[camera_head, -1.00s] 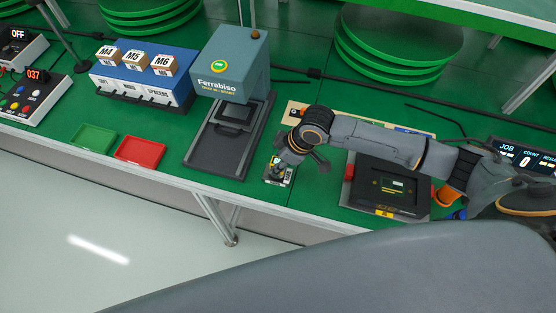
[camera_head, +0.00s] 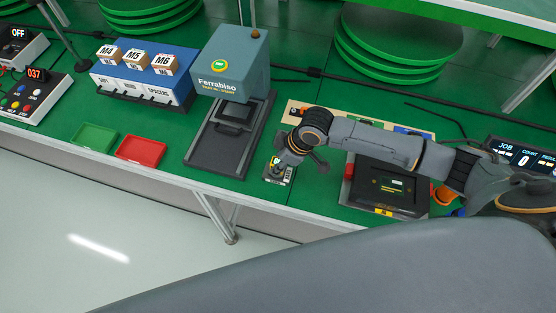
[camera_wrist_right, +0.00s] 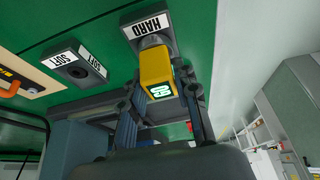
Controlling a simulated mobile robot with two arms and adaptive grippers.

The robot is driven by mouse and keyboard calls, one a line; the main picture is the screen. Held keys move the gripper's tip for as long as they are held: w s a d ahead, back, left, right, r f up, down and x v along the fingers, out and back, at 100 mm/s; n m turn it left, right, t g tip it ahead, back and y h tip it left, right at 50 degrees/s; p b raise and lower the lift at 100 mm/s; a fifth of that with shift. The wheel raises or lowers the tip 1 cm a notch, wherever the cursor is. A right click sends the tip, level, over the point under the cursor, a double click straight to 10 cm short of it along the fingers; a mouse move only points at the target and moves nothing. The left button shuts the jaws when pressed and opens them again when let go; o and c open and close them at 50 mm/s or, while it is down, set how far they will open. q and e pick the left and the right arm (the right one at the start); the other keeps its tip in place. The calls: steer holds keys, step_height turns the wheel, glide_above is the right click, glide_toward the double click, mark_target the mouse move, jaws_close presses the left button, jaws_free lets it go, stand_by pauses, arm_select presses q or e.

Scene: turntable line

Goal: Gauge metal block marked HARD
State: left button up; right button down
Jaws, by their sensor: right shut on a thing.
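A dark block with a white HARD label (camera_wrist_right: 150,26) lies on the green bench in the right wrist view. A yellow handheld gauge (camera_wrist_right: 158,72) with a lit green-and-white display is between the fingers of my right gripper (camera_wrist_right: 162,98), which is shut on it. The gauge's far end overlaps the HARD block; whether they touch I cannot tell. A second dark block, marked SOFT (camera_wrist_right: 76,65), lies beside it. In the head view my right gripper (camera_head: 281,166) is low over the bench, partly hiding a small labelled block (camera_head: 284,181). My left gripper is not in view.
A Ferrabiso press (camera_head: 230,68) stands left of my gripper. A black device (camera_head: 388,190) lies under my right arm. Green (camera_head: 95,137) and red (camera_head: 141,151) trays sit near the front edge. A blue drawer unit (camera_head: 145,80) stands farther left.

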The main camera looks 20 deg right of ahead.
stand_by(0.3)
steer(key=c, duration=0.9)
jaws_free()
steer(key=shift+c, duration=0.2)
steer(key=v, duration=1.2)
